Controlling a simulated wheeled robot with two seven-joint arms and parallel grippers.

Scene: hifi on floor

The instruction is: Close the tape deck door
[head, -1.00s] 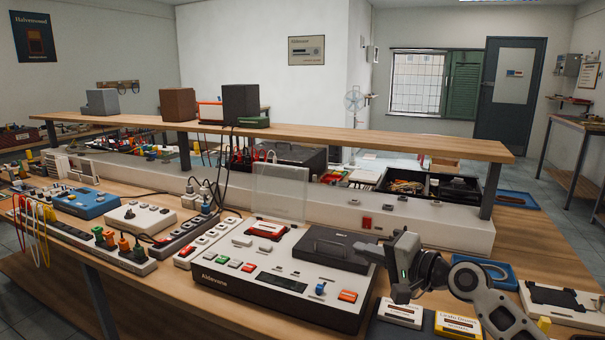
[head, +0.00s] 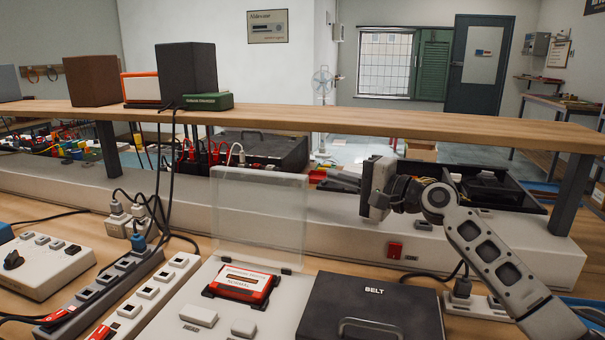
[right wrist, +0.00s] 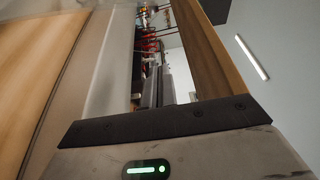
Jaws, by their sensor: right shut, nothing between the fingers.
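The tape deck (head: 290,292) is a pale panel on the bench, cut off by the bottom of the head view. Its clear, translucent door (head: 260,215) stands upright at the back of the cassette bay. A red cassette (head: 240,284) with a white label lies in the bay in front of the door. My right gripper (head: 373,193) is shut and empty, raised to the right of the door and apart from it. In the right wrist view its dark edge and green light show, but no deck is recognisable. My left gripper is out of view.
A black cover marked BELT (head: 372,312) sits on the deck right of the cassette. A wooden shelf (head: 330,122) spans the bench behind, with a post (head: 573,195) at right. Power strips (head: 148,296) and cables lie at left. A black tray (head: 490,190) stands behind my right arm.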

